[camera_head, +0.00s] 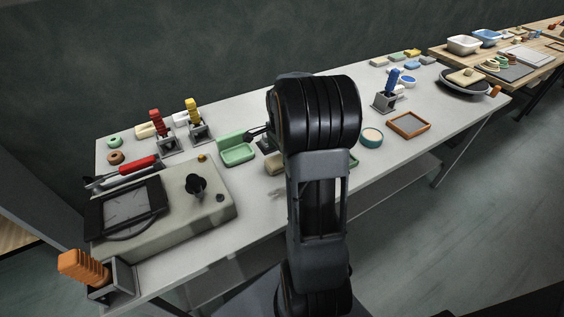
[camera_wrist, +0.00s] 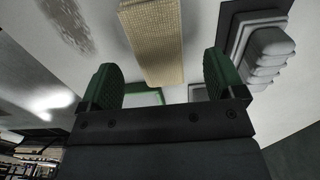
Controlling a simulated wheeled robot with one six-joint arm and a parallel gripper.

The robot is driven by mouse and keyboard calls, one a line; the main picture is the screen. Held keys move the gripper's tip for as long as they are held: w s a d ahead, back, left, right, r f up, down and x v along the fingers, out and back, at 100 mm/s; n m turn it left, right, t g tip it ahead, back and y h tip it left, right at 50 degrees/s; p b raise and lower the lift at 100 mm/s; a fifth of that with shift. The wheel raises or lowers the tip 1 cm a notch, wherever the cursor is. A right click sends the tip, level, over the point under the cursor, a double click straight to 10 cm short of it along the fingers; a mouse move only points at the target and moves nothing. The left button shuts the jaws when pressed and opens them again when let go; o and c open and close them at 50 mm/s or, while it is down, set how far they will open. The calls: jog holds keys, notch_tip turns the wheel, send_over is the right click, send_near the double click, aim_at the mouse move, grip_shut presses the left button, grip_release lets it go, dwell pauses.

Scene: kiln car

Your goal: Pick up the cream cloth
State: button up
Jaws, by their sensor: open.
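A cream, woven-textured block-like piece, seemingly the folded cream cloth (camera_wrist: 155,38), lies on the pale table in the wrist view, top centre. My gripper (camera_wrist: 163,82) has its two green-padded fingers spread wide, one to each side of the near end of the cream piece. Nothing is held between them. I cannot tell how far above the piece the fingers are. In the head view my arm hides much of this area; a beige piece (camera_head: 273,165) shows just left of the arm, and I cannot tell for sure whether it is the same thing.
A green tray (camera_head: 238,163) stands left of my arm. A round teal dish (camera_head: 371,138) and a brown wooden frame (camera_head: 408,132) lie to the right. A blue-handled holder (camera_head: 388,100) stands behind them. In the wrist view a grey stacked object (camera_wrist: 268,52) is right of the fingers.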

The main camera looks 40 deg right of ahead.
notch_tip(320, 180, down, 5)
jog(key=shift+r, duration=0.1)
dwell(0.3)
jog(key=c, duration=1)
